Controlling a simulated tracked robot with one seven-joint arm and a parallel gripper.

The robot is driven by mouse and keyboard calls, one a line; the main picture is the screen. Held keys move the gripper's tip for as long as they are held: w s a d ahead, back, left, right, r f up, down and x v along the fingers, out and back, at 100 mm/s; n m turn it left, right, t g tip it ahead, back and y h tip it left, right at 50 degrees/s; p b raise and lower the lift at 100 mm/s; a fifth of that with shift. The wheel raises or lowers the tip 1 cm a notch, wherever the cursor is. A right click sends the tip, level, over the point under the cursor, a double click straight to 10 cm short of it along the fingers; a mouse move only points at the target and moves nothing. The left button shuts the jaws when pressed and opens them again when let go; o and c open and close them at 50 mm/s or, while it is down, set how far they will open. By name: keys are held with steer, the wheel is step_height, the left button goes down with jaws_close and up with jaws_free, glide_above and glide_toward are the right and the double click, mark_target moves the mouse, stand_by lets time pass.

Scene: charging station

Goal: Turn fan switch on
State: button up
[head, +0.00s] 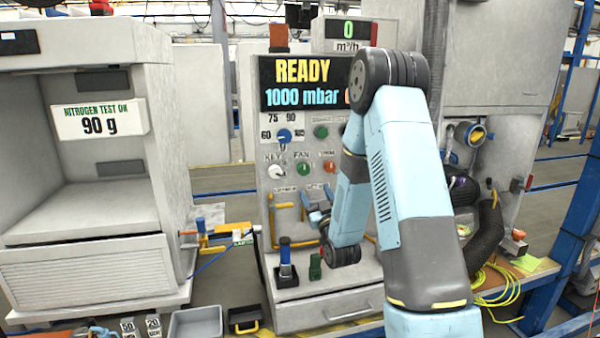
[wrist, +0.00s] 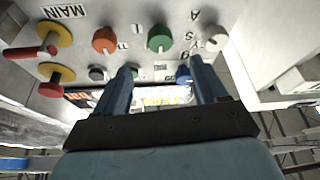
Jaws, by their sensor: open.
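The fan switch is a green knob (head: 303,168) under the word FAN on the grey control panel (head: 262,228). In the wrist view, where the panel appears upside down, the green fan knob (wrist: 160,38) sits between an orange-red knob (wrist: 104,40) and a white knob (wrist: 214,38). My gripper (head: 314,206) is in front of the panel, below the knob row in the head view and partly hidden by my arm. In the wrist view my gripper (wrist: 161,66) is open, its two blue fingers apart with nothing between them. The green knob lies beyond the fingertips. No contact is visible.
A blue knob (head: 284,135) and a display reading READY, 1000 mbar (head: 300,83) are above. Yellow handles (head: 283,206) stick out below. A blue-topped black lever (head: 286,262) stands on the lower ledge. A grey cabinet (head: 85,283) stands to the left.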

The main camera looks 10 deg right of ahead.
mark_target(305, 171)
steer(key=x, duration=1.1)
steer(key=shift+w+a+r, duration=0.1)
steer(key=shift+w, duration=0.15)
steer(key=shift+c, duration=0.3)
